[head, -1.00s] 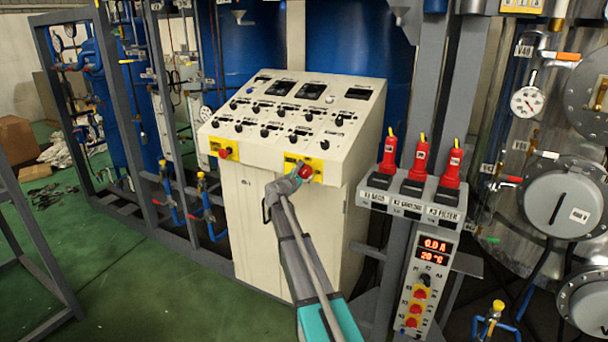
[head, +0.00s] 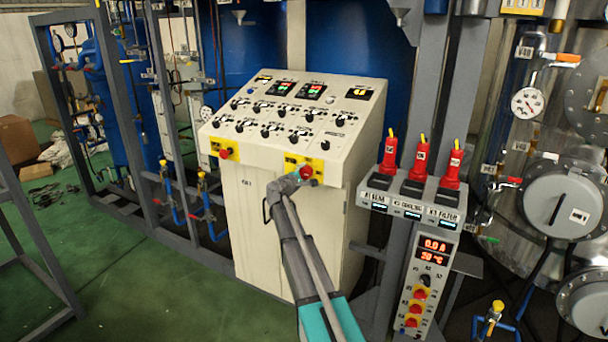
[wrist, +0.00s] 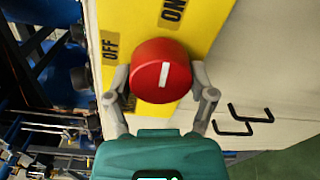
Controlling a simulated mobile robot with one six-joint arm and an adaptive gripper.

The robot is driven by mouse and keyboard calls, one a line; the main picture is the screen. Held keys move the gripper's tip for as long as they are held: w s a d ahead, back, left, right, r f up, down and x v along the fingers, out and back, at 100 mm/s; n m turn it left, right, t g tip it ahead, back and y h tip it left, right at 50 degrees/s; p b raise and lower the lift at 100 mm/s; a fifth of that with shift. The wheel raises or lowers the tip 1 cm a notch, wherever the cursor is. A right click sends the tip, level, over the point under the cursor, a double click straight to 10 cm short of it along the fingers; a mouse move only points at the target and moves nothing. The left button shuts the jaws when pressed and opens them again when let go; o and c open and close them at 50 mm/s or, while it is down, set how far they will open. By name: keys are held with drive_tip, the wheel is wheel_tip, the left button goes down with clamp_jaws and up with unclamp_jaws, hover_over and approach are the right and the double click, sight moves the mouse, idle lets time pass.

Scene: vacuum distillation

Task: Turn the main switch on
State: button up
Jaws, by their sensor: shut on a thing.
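The main switch is a red round knob (head: 306,172) on a yellow plate at the lower front edge of the white control console (head: 250,205). In the wrist view the knob (wrist: 161,70) has a white line running nearly straight up and down the picture. OFF is printed on the yellow plate left of the knob and ON above it, slightly right. My gripper (head: 300,175) is shut on the knob. In the wrist view, its fingers (wrist: 161,82) hold it from both sides. Lit displays (head: 315,91) show on top of the console.
Another red knob (head: 224,153) on yellow sits at the console's left. At right stands a switch box (head: 411,198) with red handles and lit labels, above a grey panel (head: 426,285) with red digits. Pipe frames stand at left. Green floor (head: 150,295) is open at front left.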

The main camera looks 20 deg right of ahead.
drive_tip(key=shift+w+m, duration=0.1)
drive_tip(key=shift+m, duration=0.4)
drive_tip(key=o, duration=1.1)
drive_tip(key=shift+c, duration=0.2)
drive_tip(key=shift+n, duration=0.4)
